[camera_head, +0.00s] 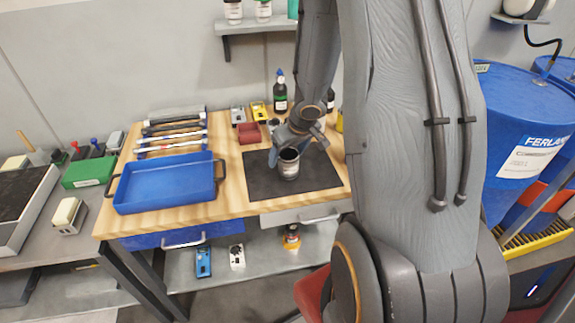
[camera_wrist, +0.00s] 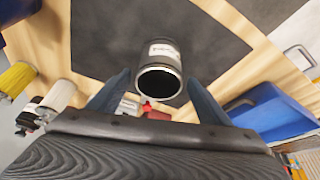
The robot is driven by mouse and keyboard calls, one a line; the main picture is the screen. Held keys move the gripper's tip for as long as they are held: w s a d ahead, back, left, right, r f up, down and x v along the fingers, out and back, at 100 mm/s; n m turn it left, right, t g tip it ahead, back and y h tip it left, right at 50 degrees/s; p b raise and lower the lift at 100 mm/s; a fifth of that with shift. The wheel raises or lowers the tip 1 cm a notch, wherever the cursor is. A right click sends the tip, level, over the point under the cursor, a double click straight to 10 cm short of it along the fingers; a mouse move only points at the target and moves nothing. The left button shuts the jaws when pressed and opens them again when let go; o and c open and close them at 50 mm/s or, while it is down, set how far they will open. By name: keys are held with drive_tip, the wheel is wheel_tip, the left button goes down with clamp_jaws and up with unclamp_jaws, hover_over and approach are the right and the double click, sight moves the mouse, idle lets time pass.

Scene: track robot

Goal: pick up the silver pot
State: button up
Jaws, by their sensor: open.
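The silver pot (camera_head: 288,165) stands on the dark mat (camera_head: 324,177) on the wooden workbench. It is a small cylinder with a white label. In the wrist view the pot (camera_wrist: 159,70) shows its dark round opening toward me and lies ahead, between the two fingers. My gripper (camera_head: 290,152) is at the pot from above and behind in the head view. In the wrist view my gripper (camera_wrist: 158,92) is open, with one blue-grey finger on each side and gaps to the pot. Whether a finger touches the pot cannot be told.
A blue tray (camera_head: 166,184) is left of the mat. A red box (camera_head: 249,133) and a dark bottle with a blue cap (camera_head: 280,92) stand at the back. Blue barrels (camera_head: 525,110) stand at the right. The mat around the pot is clear in front.

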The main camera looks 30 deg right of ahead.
drive_tip(key=b+x, duration=0.3)
drive_tip(key=x, duration=0.1)
drive_tip(key=shift+d+f, duration=0.1)
drive_tip(key=shift+f, duration=0.3)
drive_tip(key=shift+c, duration=0.2)
drive_tip(key=c, duration=1.2)
drive_tip(key=shift+o, duration=0.2)
drive_tip(key=shift+r, duration=0.1)
